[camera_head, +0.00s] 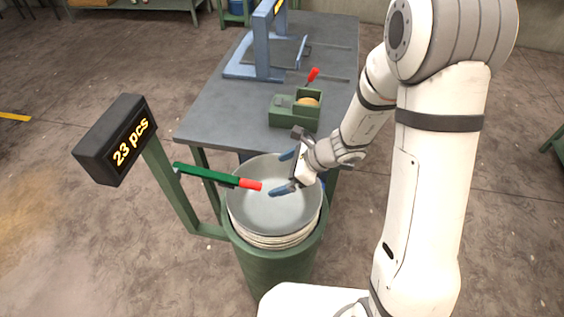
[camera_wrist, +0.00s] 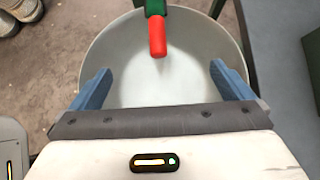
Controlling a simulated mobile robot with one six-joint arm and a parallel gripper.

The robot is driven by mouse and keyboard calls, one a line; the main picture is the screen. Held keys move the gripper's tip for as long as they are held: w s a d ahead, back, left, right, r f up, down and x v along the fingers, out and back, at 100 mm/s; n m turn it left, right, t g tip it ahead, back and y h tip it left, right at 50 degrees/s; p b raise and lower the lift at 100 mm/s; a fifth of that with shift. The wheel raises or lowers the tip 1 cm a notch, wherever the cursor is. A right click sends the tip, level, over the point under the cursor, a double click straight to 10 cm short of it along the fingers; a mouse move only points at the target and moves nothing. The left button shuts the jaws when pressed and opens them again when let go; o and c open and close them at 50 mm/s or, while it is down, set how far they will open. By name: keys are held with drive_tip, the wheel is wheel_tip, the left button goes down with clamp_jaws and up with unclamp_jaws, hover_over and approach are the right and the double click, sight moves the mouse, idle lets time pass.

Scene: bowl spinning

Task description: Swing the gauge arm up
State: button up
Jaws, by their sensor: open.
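The gauge arm (camera_head: 208,174) is a green bar with a red tip (camera_head: 250,184). It reaches from the green post on the left out over the top grey bowl (camera_head: 275,212) and lies nearly level. In the wrist view its red tip (camera_wrist: 157,36) points down toward my gripper, midway between the fingers. My gripper (camera_head: 279,172) is open, with its two blue fingers apart over the bowl stack. The fingers also show in the wrist view (camera_wrist: 160,85). The red tip is just beyond the fingertips, and nothing is between the fingers.
The bowls stand stacked in a green round holder (camera_head: 270,268). A display reading "23 pcs" (camera_head: 117,138) tops the green post (camera_head: 172,188). Behind is a grey table (camera_head: 215,108) with a green device (camera_head: 295,112) and a blue frame (camera_head: 262,55).

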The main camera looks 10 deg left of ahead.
sight(259, 184)
drive_tip(key=b+x, duration=0.6)
drive_tip(key=x, duration=0.4)
drive_tip(key=shift+s+a+f, duration=0.1)
drive_tip(key=shift+a+f, duration=0.05)
drive_tip(key=shift+f, duration=0.15)
drive_tip(key=shift+a+f+b, duration=0.25)
drive_tip(key=shift+a+b, duration=0.25)
drive_tip(key=shift+b, duration=0.1)
drive_tip(key=shift+c, duration=0.4)
drive_tip(key=c, duration=1.9)
drive_tip(key=shift+r+p, duration=1.8)
drive_tip(key=shift+r, duration=0.65)
